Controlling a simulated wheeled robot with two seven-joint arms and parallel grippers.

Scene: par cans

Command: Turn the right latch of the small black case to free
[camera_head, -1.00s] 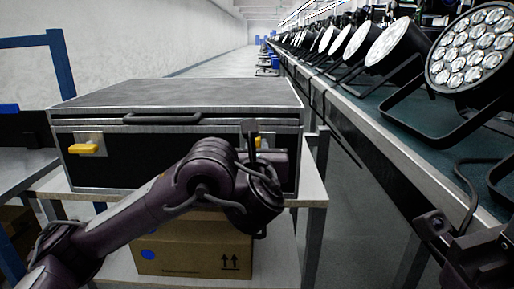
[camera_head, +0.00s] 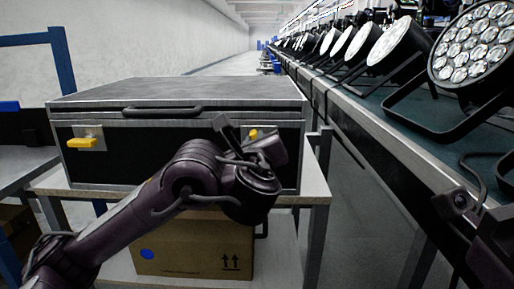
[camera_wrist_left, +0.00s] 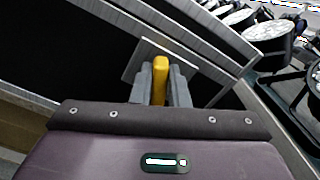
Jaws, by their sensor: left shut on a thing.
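The small black case (camera_head: 150,165) with metal edges stands shut on a shelf unit. Its right latch, a yellow lever (camera_head: 253,133), is mostly hidden behind my left gripper (camera_head: 262,145) in the head view. In the left wrist view the yellow lever (camera_wrist_left: 160,78) stands between the two grey fingers of my left gripper (camera_wrist_left: 161,88), which is shut on it. The lever's metal plate (camera_wrist_left: 140,57) and the case front appear tilted there. The left latch (camera_head: 82,143) has its yellow lever lying sideways. My right gripper (camera_head: 490,240) is partly in view at lower right; its fingers do not show.
A cardboard box (camera_head: 195,245) sits on the lower shelf beneath the case. A long bench (camera_head: 400,150) with several par cans (camera_head: 475,50) runs along the right. A blue frame (camera_head: 62,75) stands at the left. The floor between shelf and bench is clear.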

